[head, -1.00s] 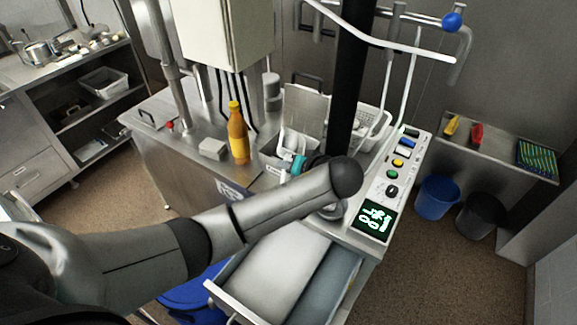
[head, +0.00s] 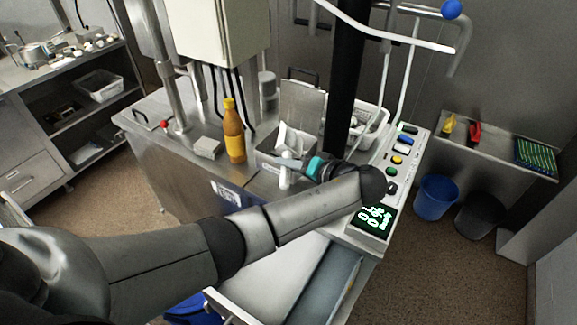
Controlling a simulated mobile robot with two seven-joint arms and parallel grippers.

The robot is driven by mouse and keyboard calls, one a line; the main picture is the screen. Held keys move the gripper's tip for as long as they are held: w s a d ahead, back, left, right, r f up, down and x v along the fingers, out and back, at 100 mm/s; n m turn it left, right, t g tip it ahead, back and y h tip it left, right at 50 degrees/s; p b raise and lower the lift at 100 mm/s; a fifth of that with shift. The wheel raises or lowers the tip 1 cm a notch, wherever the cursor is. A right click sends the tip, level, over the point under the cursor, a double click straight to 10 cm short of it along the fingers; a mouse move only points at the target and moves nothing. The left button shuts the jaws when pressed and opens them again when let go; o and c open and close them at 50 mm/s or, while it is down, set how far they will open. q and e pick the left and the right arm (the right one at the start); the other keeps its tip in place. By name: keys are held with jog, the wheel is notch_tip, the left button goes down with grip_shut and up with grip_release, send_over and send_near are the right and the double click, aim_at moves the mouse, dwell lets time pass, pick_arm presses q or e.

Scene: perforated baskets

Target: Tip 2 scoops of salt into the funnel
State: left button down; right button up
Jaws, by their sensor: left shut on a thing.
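My left gripper (head: 291,166) is at the open metal bin (head: 267,159) on the steel machine top, just left of the black column. It is shut on a pale thing that looks like a scoop; it is small and partly hidden by the gripper and wrist. White material or a white liner (head: 292,140) shows in the bin, below its raised lid (head: 303,105). I cannot make out the funnel; my left forearm covers the area at the column's foot. My right gripper is not in view.
An orange bottle (head: 234,135) and a small pale box (head: 208,148) stand left of the bin. The black column (head: 346,80) rises close to my wrist. A button panel (head: 404,150) and a white basket (head: 370,128) are to the right. A steel tray (head: 270,275) lies below my arm.

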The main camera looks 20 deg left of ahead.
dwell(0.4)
pick_arm(q)
jog(key=shift+f+y+b, duration=0.2)
jog(key=shift+y+b, duration=0.1)
jog(key=shift+b, duration=0.3)
jog(key=shift+w+d+f+g+y+b, duration=0.1)
jog(key=shift+g+y+b, duration=0.15)
jog(key=shift+y+b, duration=0.6)
jog(key=shift+w+d+f+g+y+b, duration=0.1)
jog(key=shift+g+y+b, duration=0.25)
jog(key=shift+b, duration=0.8)
jog(key=p, duration=0.2)
jog(key=shift+s+a+r+t+h+p, duration=0.1)
jog(key=shift+r+t+h+p, duration=0.2)
jog(key=shift+t+h+p, duration=0.1)
jog(key=h+p, duration=0.1)
jog(key=p, duration=0.2)
jog(key=shift+s+a+r+h, duration=0.1)
jog(key=shift+r+h, duration=0.05)
jog(key=shift+h, duration=0.25)
jog(key=shift+p, duration=0.55)
jog(key=shift+h, duration=0.3)
